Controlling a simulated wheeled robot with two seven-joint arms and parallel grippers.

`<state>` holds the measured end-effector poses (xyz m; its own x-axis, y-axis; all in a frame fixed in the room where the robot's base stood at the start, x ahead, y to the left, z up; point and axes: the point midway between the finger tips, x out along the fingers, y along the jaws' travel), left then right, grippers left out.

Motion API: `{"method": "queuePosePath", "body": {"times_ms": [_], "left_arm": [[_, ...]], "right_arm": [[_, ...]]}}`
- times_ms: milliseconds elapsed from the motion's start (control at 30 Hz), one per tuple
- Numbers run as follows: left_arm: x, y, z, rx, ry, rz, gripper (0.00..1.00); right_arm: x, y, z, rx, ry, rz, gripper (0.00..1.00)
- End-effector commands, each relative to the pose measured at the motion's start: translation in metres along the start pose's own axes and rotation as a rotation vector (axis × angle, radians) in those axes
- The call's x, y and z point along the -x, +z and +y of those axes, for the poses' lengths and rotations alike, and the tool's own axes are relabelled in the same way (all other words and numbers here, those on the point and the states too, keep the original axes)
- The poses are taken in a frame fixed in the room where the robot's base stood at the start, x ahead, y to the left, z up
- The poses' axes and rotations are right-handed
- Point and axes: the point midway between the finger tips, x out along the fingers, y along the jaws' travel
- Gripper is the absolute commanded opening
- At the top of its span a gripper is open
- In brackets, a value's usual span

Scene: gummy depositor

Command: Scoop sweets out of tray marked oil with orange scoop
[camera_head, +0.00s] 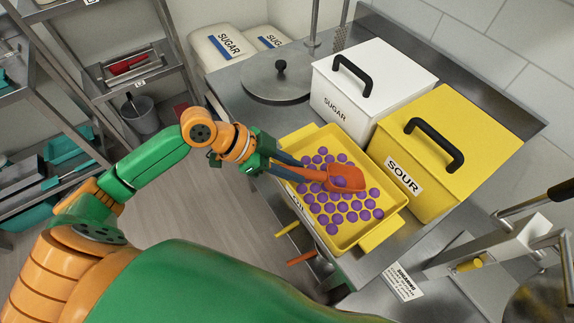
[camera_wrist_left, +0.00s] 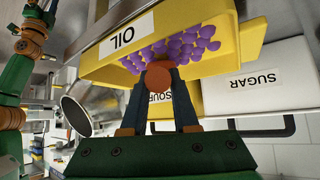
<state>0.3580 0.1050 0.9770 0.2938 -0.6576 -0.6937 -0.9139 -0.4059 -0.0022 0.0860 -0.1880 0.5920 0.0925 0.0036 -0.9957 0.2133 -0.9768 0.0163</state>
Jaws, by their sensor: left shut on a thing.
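The yellow tray marked OIL (camera_head: 372,231) sits on the steel counter and holds many round purple sweets (camera_head: 325,209). Its OIL label and the sweets also show in the left wrist view, where the tray wall (camera_wrist_left: 95,68) is near. My left gripper (camera_head: 291,168) is shut on the handle of the orange scoop (camera_head: 349,176). The scoop's bowl is over the far part of the tray, among the sweets, with at least one sweet in it. In the left wrist view the round orange handle end (camera_wrist_left: 158,77) shows between the fingers. My right gripper is not in view.
A yellow SOUR box (camera_head: 447,130) and a white SUGAR box (camera_head: 372,85), both with black handles, stand close behind the tray. A round steel lid (camera_head: 276,80) lies on the counter at the back left. Yellow and orange handles (camera_head: 302,258) stick out below the counter's front edge.

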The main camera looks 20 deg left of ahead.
Motion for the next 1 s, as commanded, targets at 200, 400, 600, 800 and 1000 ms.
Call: {"method": "queuePosePath", "body": {"times_ms": [200, 400, 600, 800, 1000], "left_arm": [[-0.006, -0.007, 0.0, 0.0, 0.0, 0.001, 0.0], [-0.012, -0.012, 0.0, 0.001, 0.0, 0.001, 0.0], [-0.017, -0.017, 0.0, 0.0, 0.001, 0.0, 0.0], [0.0, -0.028, 0.0, 0.002, -0.001, 0.043, 0.0], [0.023, -0.043, 0.0, 0.001, -0.001, 0.116, 0.0]], "right_arm": [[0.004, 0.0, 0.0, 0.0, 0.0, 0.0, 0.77], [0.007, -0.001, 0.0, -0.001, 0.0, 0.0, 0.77], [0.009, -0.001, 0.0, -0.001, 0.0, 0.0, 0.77], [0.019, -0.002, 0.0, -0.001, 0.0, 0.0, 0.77], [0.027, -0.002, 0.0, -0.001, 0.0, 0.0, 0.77]]}}
